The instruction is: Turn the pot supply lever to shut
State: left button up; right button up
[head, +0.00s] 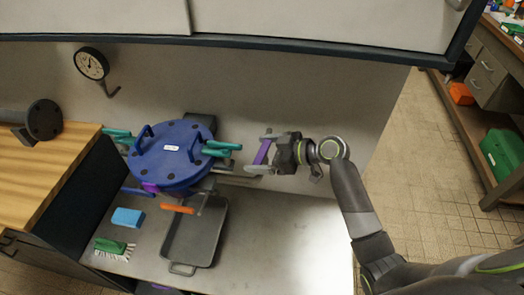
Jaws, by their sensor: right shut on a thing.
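A purple lever handle (263,151) shows right of the blue round pot (172,152), close to the back wall. My right gripper (264,153) reaches in from the right and is shut on this purple handle, with a grey finger at each end of it. The handle slants, its top leaning right. Its pivot and the pipe behind it are partly hidden by the fingers. The pot's lid carries a small white label, blue handles and teal clamps at its sides. My left gripper is not in view.
An orange-handled lever (178,209) sits below the pot, above a grey tray (193,242). A blue sponge (127,217) and green brush (112,247) lie left on the bench. A gauge (91,64) hangs on the wall. The bench right of the tray is clear.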

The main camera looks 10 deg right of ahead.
jog(key=m+t+h+p, duration=0.2)
jog(key=m, duration=0.1)
jog(key=m+t+h+p, duration=0.1)
jog(key=t, duration=0.1)
jog(key=shift+a+r+m, duration=0.1)
jog(key=shift+r+m, duration=0.2)
jog(key=m+t+h+p, duration=0.1)
jog(key=m+h+p, duration=0.1)
jog(key=h+p, duration=0.1)
jog(key=shift+m, duration=0.4)
jog(key=shift+f+m+t+h+p, duration=0.15)
jog(key=shift+m+t+h+p, duration=0.4)
jog(key=shift+h, duration=0.45)
jog(key=o, duration=0.7)
jog(key=shift+f, duration=0.1)
